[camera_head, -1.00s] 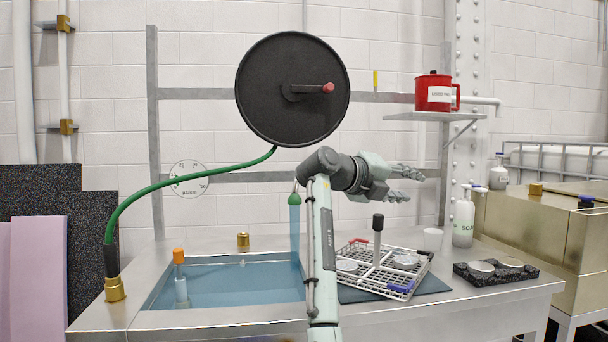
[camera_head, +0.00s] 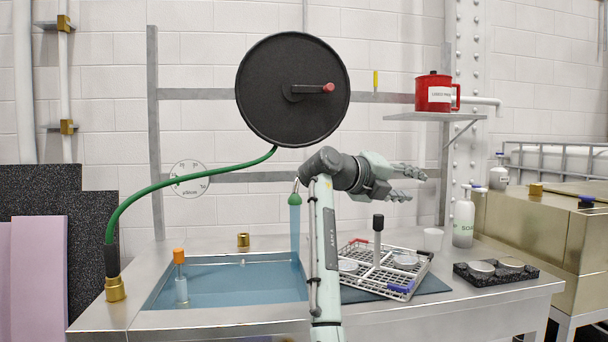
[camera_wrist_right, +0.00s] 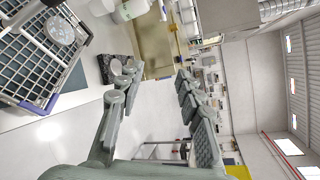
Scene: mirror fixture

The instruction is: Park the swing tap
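The swing tap appears to be the thin metal spout with a green end (camera_head: 295,199) over the sink (camera_head: 222,283), left of my right arm. A translucent blue column (camera_head: 295,228), which looks like running water, hangs below it into the basin. My arm hides the rest of the tap. My right gripper (camera_head: 411,184) is to the right of the spout, above the rack, touching nothing. Its fingers are spread and empty in the right wrist view (camera_wrist_right: 158,78). My left gripper is not in view.
A wire rack (camera_head: 358,278) with dishes and a dark-capped tube (camera_head: 378,240) stands right of the sink. A black tray (camera_head: 498,275), soap bottle (camera_head: 463,221) and white cup (camera_head: 433,239) are farther right. A black hose reel (camera_head: 270,110) hangs above, with a green hose (camera_head: 150,187).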

